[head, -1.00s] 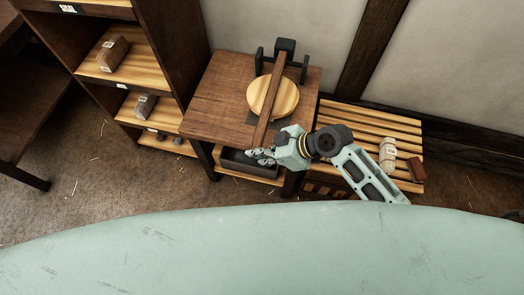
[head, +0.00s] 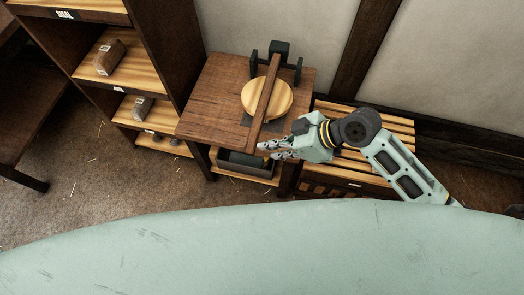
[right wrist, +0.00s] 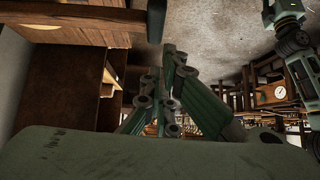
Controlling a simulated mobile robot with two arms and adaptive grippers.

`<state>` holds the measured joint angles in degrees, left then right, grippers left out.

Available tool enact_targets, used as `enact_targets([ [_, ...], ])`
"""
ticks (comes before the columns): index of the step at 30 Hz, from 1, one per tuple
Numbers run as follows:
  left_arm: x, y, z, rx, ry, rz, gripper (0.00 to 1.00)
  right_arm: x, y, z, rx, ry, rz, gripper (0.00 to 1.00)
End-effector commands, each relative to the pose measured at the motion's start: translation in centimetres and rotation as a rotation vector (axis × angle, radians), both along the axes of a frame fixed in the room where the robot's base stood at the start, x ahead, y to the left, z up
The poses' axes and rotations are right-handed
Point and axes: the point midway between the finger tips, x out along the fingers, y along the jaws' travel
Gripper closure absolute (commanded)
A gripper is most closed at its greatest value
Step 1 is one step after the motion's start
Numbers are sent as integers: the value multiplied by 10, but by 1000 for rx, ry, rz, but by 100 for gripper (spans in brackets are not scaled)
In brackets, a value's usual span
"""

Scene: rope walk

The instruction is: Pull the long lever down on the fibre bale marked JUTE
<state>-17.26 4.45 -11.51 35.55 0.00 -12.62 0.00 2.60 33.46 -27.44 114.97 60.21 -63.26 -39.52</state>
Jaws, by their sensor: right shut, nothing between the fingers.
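A long wooden lever (head: 261,115) lies across a round wooden disc (head: 284,97) on a brown table (head: 209,98). Its far end meets a dark bracket (head: 279,49), and its near end reaches past the table's front edge. I cannot read a JUTE mark on it. My right gripper (head: 267,148) is shut and empty, just right of the lever's near end; whether they touch is unclear. Its fingers also show in the right wrist view (right wrist: 168,98), where a dark bar end (right wrist: 156,20) hangs above them. My left gripper is not seen.
A shelf unit (head: 160,50) with wrapped bales (head: 110,57) stands left of the table. A dark bin (head: 245,165) sits under the table's front edge. A slatted bench (head: 335,113) stands to the right, partly behind my right arm. The floor at left is open.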

Motion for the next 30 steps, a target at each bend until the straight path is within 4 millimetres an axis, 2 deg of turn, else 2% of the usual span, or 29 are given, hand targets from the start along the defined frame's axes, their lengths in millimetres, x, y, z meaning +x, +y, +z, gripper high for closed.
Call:
enact_targets([
  [5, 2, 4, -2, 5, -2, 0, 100, -3, -12, 13, 0, -1, 0, 100],
  [10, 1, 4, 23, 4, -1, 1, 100, 3, -9, 35, -3, -1, 2, 100],
  [13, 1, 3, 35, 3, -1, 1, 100, 8, -5, 40, -9, 0, 5, 100],
  [20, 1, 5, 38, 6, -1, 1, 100, 13, 14, 19, -9, 4, 7, 100],
  [30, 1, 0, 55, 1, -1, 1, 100, 27, 63, -32, -8, 3, 7, 100],
])
